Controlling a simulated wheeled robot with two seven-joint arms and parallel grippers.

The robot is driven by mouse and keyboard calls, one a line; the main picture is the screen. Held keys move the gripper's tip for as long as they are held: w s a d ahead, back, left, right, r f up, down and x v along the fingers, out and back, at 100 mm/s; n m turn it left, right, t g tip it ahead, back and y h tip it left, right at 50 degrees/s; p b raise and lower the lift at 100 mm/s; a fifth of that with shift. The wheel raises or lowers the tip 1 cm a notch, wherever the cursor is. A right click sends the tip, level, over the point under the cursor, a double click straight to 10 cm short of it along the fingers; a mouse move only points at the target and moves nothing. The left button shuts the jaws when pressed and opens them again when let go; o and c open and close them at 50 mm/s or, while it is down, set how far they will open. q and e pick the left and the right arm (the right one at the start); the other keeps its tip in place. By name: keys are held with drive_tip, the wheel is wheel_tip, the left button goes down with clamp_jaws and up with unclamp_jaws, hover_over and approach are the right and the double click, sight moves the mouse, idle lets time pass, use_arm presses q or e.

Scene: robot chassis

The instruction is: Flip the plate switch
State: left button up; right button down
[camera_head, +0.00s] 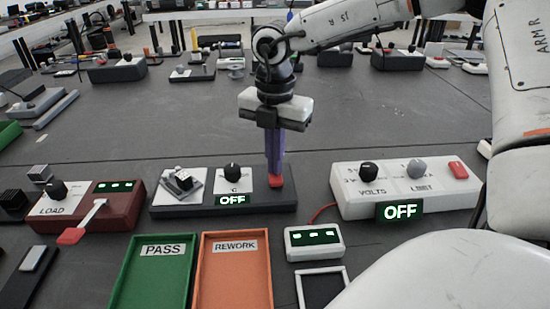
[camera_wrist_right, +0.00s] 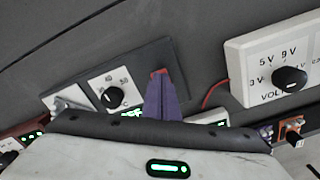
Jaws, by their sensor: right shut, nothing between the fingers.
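A dark plate (camera_head: 226,206) carries a grey switch fixture on its left, a white dial panel with a black knob (camera_head: 232,172), a green "OFF" display and a small red switch (camera_head: 275,182) at its right. My right gripper (camera_head: 275,172) points straight down with its purple fingers shut, their tips at the red switch, empty. They hide part of it. In the right wrist view the purple fingers (camera_wrist_right: 162,100) reach to the red switch (camera_wrist_right: 158,73), and the knob (camera_wrist_right: 112,97) shows to their left. I cannot tell whether the tips press on it. My left gripper is not in view.
A red "LOAD" box (camera_head: 110,217) with a lever stands left. A white "VOLTS" supply (camera_head: 345,202) reading "OFF" stands right. A green PASS tray (camera_head: 119,280), an orange REWORK tray (camera_head: 205,285) and a small white meter (camera_head: 300,252) lie in front.

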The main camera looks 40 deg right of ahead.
wheel_tip(320, 180, up, 7)
drive_tip(key=p, duration=0.3)
drive_tip(key=shift+f, duration=0.15)
idle(0.3)
